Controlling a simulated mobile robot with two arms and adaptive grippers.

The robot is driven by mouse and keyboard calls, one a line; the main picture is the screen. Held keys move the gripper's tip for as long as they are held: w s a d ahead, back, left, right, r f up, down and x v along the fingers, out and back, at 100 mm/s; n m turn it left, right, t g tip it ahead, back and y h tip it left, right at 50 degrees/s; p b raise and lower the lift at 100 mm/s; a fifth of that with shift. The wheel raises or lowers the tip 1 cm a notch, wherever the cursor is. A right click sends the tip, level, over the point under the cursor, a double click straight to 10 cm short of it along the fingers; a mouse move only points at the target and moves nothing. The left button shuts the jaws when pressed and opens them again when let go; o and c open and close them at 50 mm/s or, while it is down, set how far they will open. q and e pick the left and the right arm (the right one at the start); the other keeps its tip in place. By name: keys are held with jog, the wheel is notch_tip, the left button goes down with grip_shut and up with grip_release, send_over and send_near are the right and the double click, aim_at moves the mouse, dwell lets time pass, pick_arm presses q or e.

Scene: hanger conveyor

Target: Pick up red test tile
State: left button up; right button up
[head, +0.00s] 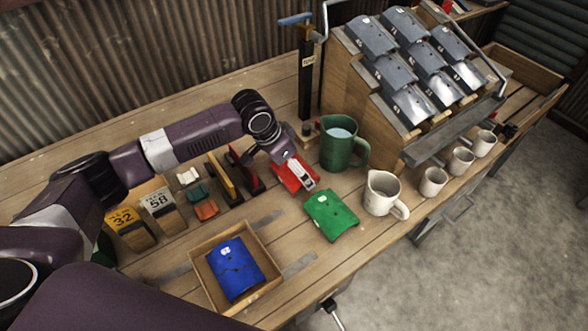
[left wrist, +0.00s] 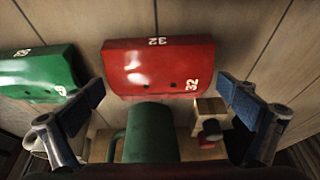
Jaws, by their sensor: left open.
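The red test tile (head: 287,180) lies on the wooden bench between the green pitcher and the green tile, partly covered by my left gripper (head: 299,170). In the left wrist view the red tile (left wrist: 160,68) shows whole, marked 32, with two dark holes. My left gripper (left wrist: 162,105) is open and empty there, its blue-padded fingers spread wide on either side of the lower part of the view. The tile lies ahead of the fingertips, between their lines and apart from them. My right gripper is not in view.
A green pitcher (head: 343,146) stands close beside the red tile. A green tile (head: 331,214) lies in front, and a white pitcher (head: 382,193) to the right. A wooden tray (head: 206,270) holds a blue tile (head: 235,267). Small upright racks (head: 228,183) stand left of the gripper.

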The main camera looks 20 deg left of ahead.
pick_arm(q)
jog(key=shift+f, duration=0.15)
jog(key=shift+w, duration=0.1)
jog(key=c, duration=1.2)
